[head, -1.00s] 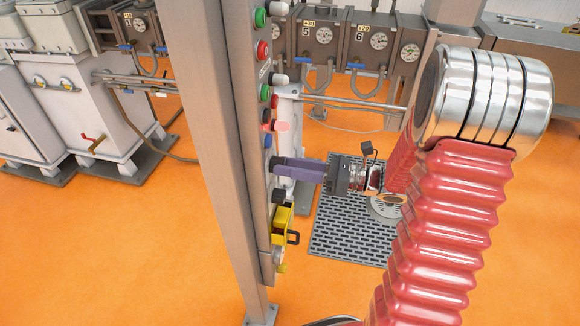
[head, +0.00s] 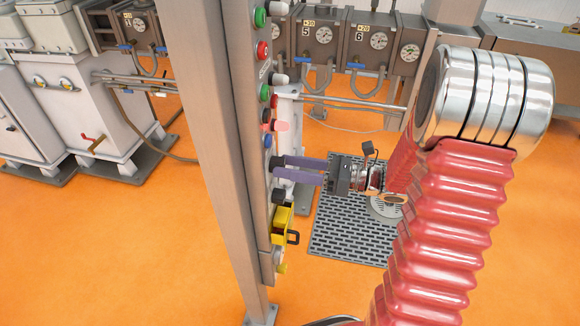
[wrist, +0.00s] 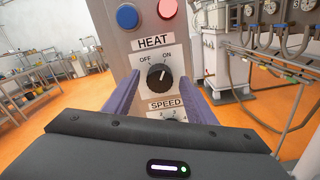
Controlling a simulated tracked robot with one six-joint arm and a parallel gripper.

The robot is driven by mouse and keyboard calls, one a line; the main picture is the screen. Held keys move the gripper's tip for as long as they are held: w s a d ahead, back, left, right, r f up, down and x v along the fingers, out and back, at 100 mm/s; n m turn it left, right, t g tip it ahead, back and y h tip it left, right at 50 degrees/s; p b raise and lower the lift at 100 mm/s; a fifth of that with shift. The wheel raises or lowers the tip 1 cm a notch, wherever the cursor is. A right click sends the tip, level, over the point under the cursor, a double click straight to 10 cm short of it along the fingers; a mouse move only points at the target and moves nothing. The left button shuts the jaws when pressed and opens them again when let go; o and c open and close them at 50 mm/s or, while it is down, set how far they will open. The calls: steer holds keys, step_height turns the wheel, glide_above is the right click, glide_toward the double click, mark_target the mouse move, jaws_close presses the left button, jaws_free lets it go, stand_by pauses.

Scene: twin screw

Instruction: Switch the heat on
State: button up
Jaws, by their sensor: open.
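The black HEAT knob (wrist: 159,77) is on the grey control panel (wrist: 143,38), between the OFF and ON marks in the wrist view. Its white pointer line tilts up and to the right, toward ON. My gripper (head: 279,168) has purple fingers. They are spread apart at the panel in the head view, and the knob is not clearly visible between them there. In the wrist view my gripper (wrist: 160,80) has one finger on each side of the knob, with gaps between the fingers and the knob.
A blue button (wrist: 127,16) and a red one (wrist: 167,8) sit above the HEAT label. A SPEED dial label (wrist: 166,105) is just below. In the head view, a yellow switch box (head: 283,219) juts from the panel under my gripper. The orange floor (head: 130,260) at left is open.

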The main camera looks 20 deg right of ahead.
steer(key=v, duration=1.3)
steer(key=shift+s+d, duration=0.15)
steer(key=shift+d, duration=0.1)
steer(key=shift+f, duration=0.15)
